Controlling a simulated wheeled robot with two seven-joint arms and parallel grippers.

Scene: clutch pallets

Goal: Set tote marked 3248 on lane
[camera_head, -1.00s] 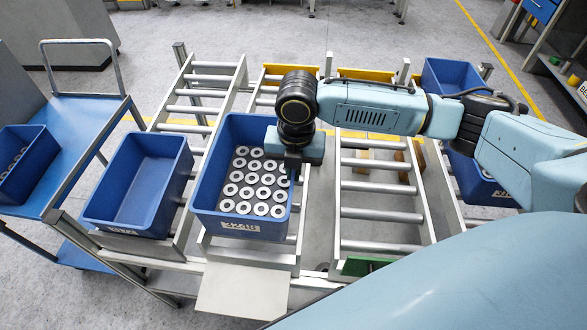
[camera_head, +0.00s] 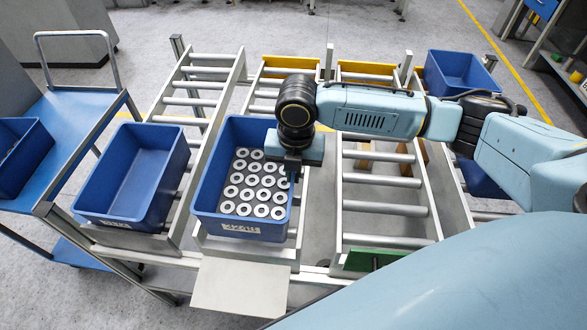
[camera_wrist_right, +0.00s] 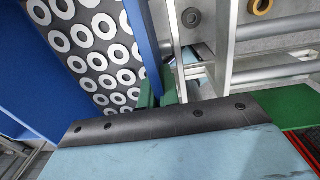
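A blue tote (camera_head: 243,229) filled with flat metal rings is at the front end of a roller lane. A white label is on its front wall, too small to read. My right gripper (camera_head: 292,172) is at the top of its right wall. In the right wrist view, green fingers (camera_wrist_right: 158,98) sit on both sides of the blue wall (camera_wrist_right: 142,35) and appear shut on it. Whether the tote rests fully on the rollers is hidden. My left gripper is not in view.
An empty blue tote (camera_head: 122,224) stands on the lane to the left. A blue cart (camera_head: 82,115) with another tote (camera_head: 38,150) is at far left. The roller lane (camera_head: 385,215) to the right is clear in front. A blue tote (camera_head: 455,70) stands at back right.

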